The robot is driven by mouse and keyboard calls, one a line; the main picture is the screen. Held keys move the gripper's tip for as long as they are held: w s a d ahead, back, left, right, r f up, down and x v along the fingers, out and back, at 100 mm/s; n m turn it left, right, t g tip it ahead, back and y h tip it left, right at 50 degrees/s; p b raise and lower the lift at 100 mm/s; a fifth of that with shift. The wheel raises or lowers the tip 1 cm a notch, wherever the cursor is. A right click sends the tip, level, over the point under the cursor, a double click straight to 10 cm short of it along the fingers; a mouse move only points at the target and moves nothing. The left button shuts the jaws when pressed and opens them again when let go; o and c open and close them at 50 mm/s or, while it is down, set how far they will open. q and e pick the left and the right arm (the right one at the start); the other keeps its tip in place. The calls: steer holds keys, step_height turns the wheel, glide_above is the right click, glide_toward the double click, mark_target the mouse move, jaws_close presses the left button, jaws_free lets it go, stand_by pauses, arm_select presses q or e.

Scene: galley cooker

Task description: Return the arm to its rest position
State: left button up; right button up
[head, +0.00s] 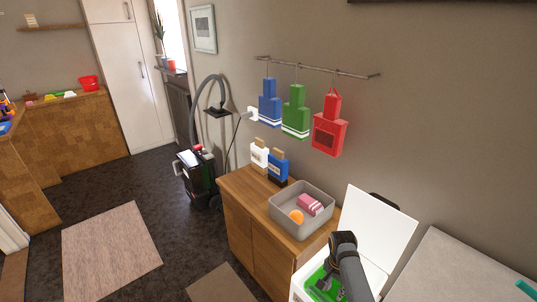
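My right arm comes in at the bottom right, and its dark gripper (323,286) points down into a white open-topped box with a green inside. The fingers are small and partly hidden by the arm, so I cannot tell whether they are open or shut, or whether they hold anything. My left gripper is not in view.
The box's white lid (377,231) stands raised behind my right arm. A grey bin (279,217) with an orange ball (296,216) and a pink item (310,204) sits on the wooden cabinet (241,195). Aprons hang from a wall rail (318,68). Floor lies open at left.

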steer(key=s+d+r+n+t, duration=0.15)
steer(key=s+r+n, duration=0.35)
steer(key=s, duration=0.5)
steer(key=s+d+r+n+t, duration=0.1)
steer(key=s+r+n+t, duration=0.2)
steer(key=s+r+n, duration=0.5)
steer(key=s+d+f+m+g+b, duration=0.1)
steer(key=s+f, duration=0.1)
steer(key=f, duration=1.3)
steer(key=s+d+f+m, duration=0.1)
steer(key=s+d+f, duration=0.1)
steer(key=f, duration=1.3)
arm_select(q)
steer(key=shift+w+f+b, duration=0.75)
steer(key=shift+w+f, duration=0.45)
arm_select(e)
steer(key=s+f+g, duration=0.1)
steer(key=s+f, duration=1.6)
steer(key=s, duration=0.1)
steer(key=shift+s+d+f+m, duration=0.15)
steer(key=shift+s+d+m, duration=0.15)
steer(key=shift+s+d, duration=0.1)
steer(key=shift+g, duration=0.25)
